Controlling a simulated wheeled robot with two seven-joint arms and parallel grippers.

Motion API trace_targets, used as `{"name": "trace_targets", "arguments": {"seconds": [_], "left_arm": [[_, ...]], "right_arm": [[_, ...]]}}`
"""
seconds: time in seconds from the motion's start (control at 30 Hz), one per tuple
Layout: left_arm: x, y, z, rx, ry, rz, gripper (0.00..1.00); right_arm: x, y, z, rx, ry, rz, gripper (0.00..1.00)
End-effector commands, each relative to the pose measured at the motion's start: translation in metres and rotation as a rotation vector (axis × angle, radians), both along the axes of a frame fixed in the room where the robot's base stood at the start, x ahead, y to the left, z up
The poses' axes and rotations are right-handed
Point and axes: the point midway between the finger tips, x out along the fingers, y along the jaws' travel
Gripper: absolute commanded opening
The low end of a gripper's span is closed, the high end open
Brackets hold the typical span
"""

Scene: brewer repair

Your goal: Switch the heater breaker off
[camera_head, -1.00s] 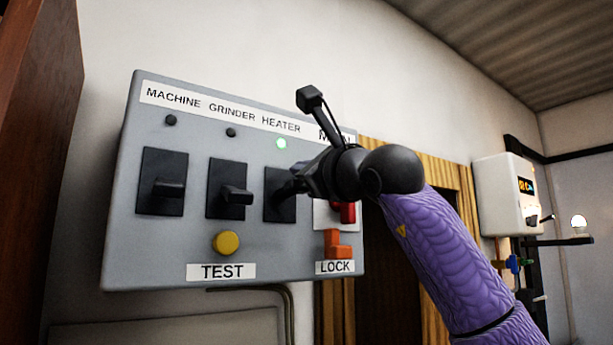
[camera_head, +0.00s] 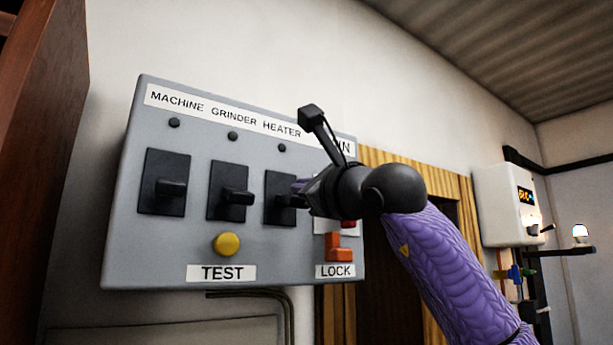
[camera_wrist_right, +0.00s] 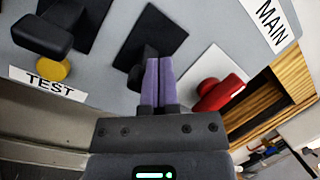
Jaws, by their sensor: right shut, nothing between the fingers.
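The heater breaker (camera_head: 280,198) is a black switch on a black plate, third from the left on the grey panel (camera_head: 190,262), under the HEATER label. The small lamp (camera_head: 282,148) above it is dark. My right gripper (camera_head: 300,188) is shut and empty, its fingertips at the breaker's lever. In the right wrist view the shut purple fingers (camera_wrist_right: 158,80) lie over the heater plate (camera_wrist_right: 165,40), right beside the black lever (camera_wrist_right: 143,72); I cannot tell whether they touch it. My left gripper is not in view.
The machine breaker (camera_head: 165,182) and grinder breaker (camera_head: 230,192) sit to the left. A yellow TEST button (camera_head: 227,244) is below. The red main switch (camera_wrist_right: 218,92) and orange lock (camera_head: 338,247) are close to my right gripper. A brown wooden side (camera_head: 40,130) stands far left.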

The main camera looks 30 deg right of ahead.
Motion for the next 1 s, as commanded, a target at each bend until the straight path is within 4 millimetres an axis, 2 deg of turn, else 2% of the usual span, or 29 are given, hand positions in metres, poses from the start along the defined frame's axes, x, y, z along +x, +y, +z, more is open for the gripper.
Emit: {"name": "trace_targets", "arguments": {"seconds": [0.43,0.8,1.0], "left_arm": [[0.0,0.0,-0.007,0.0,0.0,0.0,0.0],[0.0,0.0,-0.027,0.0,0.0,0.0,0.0],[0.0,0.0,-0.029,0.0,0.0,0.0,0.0]], "right_arm": [[-0.031,-0.002,0.01,0.0,-0.004,0.001,0.0],[-0.083,-0.007,0.01,0.0,-0.006,0.001,0.0],[-0.097,-0.007,0.01,0.0,-0.003,0.001,0.0]]}}
